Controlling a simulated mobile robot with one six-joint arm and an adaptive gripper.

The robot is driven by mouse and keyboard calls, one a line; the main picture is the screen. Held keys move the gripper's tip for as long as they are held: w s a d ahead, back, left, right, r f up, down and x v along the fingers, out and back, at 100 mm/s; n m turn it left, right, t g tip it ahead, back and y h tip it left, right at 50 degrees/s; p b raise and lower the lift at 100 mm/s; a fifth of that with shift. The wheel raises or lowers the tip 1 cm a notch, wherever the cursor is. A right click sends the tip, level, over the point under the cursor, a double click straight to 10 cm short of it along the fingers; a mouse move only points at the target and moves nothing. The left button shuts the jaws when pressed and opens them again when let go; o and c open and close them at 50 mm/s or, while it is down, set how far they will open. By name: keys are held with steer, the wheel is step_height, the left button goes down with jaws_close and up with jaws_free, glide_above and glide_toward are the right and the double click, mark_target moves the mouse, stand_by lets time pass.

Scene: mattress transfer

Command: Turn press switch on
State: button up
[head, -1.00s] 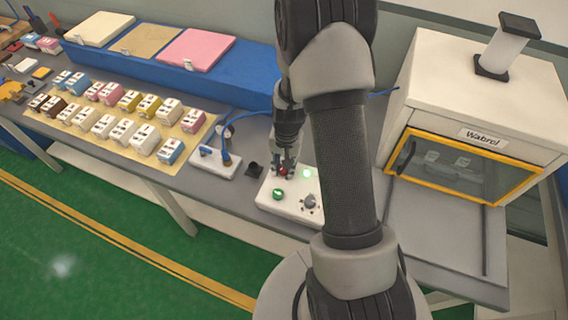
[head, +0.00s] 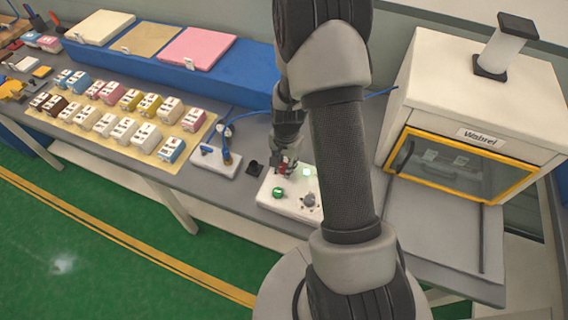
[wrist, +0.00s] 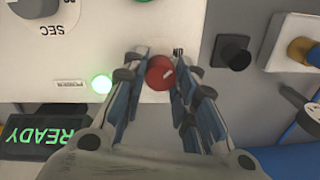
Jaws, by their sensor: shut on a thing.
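The white control box (head: 290,204) stands on the bench. It carries a red knob (head: 283,169), a lit green light (head: 307,172), a green button (head: 278,193) and a grey dial (head: 309,200). My gripper (head: 286,164) is down at the box, around the red knob. The green light (wrist: 101,84) glows beside a small label. A green READY display (wrist: 40,134) shows at lower left, partly covered.
A small black block (head: 254,168) and a white box with blue cables (head: 216,160) stand left of the control box. The white press cabinet (head: 480,95) with a yellow-framed window is at right. Several colored switch blocks lie on a tan mat (head: 75,130).

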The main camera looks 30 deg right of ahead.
steer(key=o, duration=1.1)
steer(key=shift+r, duration=0.1)
steer(key=r, duration=1.2)
steer(key=shift+s+d, duration=0.1)
steer(key=shift+s, duration=0.15)
